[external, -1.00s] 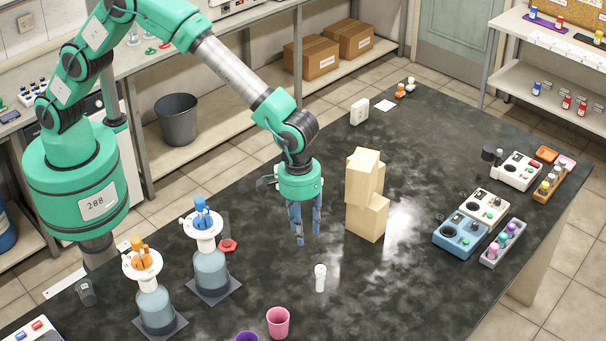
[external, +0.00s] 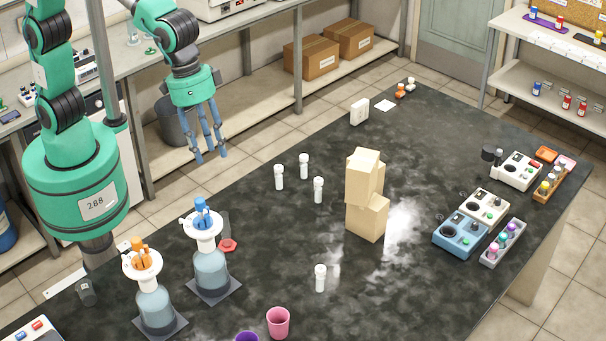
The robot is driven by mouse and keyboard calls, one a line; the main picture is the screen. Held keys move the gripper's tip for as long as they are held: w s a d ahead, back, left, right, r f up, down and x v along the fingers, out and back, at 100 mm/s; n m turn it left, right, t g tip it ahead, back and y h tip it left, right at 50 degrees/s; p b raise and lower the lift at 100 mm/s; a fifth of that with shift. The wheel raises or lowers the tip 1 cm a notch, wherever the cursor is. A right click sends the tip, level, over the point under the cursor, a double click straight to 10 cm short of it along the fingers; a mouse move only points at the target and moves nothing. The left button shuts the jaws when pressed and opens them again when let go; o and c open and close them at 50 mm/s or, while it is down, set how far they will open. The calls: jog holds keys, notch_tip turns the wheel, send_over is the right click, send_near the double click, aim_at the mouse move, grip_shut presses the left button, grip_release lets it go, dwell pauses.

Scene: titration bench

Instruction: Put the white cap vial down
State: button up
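Three white cap vials stand upright in a group on the dark bench: one at the left (external: 279,177), one at the back (external: 303,167) and one at the right (external: 318,190). Another white cap vial (external: 320,278) stands upright by itself nearer the front. I cannot tell which of them the task means. My gripper (external: 210,158) hangs fingers down, up and to the left of the group, apart from all the vials. Its blue fingers are spread and nothing shows between them.
Stacked wooden blocks (external: 366,195) stand right of the vials. Two dispenser bottles, one with a blue top (external: 210,268) and one with an orange top (external: 155,306), stand front left. A pink cup (external: 278,322) is at the front. Blue (external: 460,235) and white instruments sit at the right.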

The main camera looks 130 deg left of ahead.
jog(key=s+d+r+m+t, duration=0.1)
jog(key=s+d+r+m, duration=0.2)
jog(key=s, duration=0.5)
jog(key=s+d+r+m, duration=0.2)
jog(key=s+d+r, duration=0.2)
jog(key=s, duration=0.4)
jog(key=s+d+f+m+t, duration=0.1)
jog(key=s+d+m, duration=0.1)
jog(key=s, duration=0.6)
jog(key=s+d+f+m, duration=0.1)
jog(key=s+d+m, duration=0.1)
jog(key=s, duration=0.7)
jog(key=shift+f+m+t, duration=0.2)
jog(key=shift+m+t, duration=0.2)
jog(key=shift+m, duration=0.4)
jog(key=shift+d, duration=0.1)
notch_tip(320, 180, down, 10)
jog(key=b, duration=0.9)
jog(key=shift+r+b, duration=0.15)
jog(key=shift+b, duration=0.25)
jog(key=shift+o, duration=0.4)
